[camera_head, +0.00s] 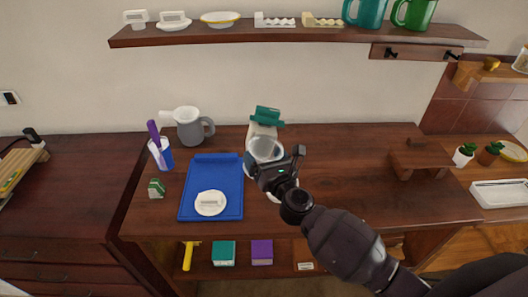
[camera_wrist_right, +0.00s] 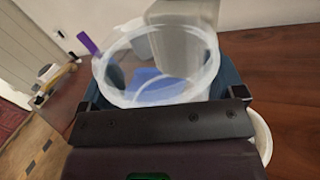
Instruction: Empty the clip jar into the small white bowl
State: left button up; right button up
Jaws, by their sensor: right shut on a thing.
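A white bowl's rim (camera_wrist_right: 263,138) shows low at the right of that view, under the gripper. In the head view the bowl (camera_head: 275,197) is mostly hidden by my gripper. My left gripper is not in view.
A white object with a green top (camera_head: 266,118) stands just behind the jar. A blue tray (camera_head: 212,170) holds a round white item (camera_head: 210,203). A grey jug (camera_head: 190,126), a pen cup (camera_head: 160,155) and a wooden stand (camera_head: 420,160) are nearby.

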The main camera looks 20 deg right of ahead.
jog(key=shift+d+f+n+g, duration=0.25)
jog(key=shift+n+g, duration=0.05)
jog(key=shift+n, duration=0.7)
jog(key=shift+w+d+f+h, duration=0.1)
jog(key=shift+f+h, duration=0.1)
jog(key=shift+h, duration=0.6)
